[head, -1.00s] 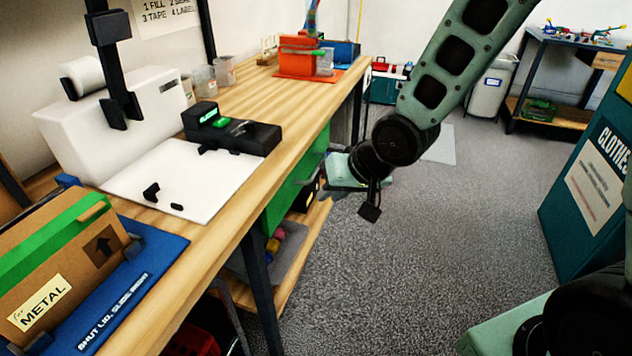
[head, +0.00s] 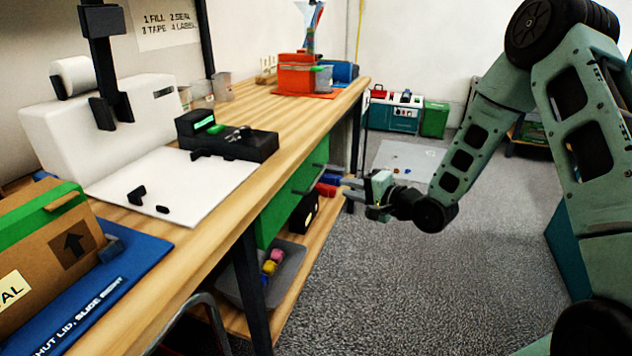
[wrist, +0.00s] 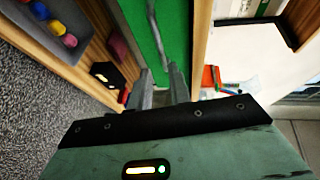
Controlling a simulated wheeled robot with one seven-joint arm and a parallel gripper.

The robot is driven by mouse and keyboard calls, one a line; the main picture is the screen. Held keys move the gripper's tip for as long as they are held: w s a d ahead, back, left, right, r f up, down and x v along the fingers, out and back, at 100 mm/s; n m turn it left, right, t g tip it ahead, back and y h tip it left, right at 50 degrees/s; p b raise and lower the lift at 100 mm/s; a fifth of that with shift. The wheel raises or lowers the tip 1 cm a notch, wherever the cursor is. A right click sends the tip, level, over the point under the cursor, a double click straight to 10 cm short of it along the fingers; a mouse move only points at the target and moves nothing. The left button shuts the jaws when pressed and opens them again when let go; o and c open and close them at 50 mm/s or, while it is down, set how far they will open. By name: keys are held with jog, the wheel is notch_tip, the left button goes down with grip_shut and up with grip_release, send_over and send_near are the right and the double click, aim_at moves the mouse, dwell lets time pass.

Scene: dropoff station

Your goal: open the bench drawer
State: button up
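The green bench drawer (head: 290,200) is under the wooden bench top and looks closed, its front facing the aisle. Its thin handle (head: 309,179) shows as a dark bar in the head view. In the wrist view the green drawer front (wrist: 177,35) is at top centre, with the grey bar handle (wrist: 153,22) running along it. My gripper (head: 350,188) is in the aisle, to the right of the drawer, with its fingers pointing at the bench. In the wrist view the two fingers (wrist: 163,88) stand apart with nothing between them, short of the handle.
The lower shelf holds a grey tray (head: 284,283) with coloured pieces and a black box (head: 304,213). A dark bench leg (head: 252,290) stands in front. The bench top carries a white board (head: 175,183) and a black device (head: 228,142).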

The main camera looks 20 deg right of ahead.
aim_at(316, 177)
jog(key=x, duration=1.2)
jog(key=shift+b, duration=0.3)
grip_shut()
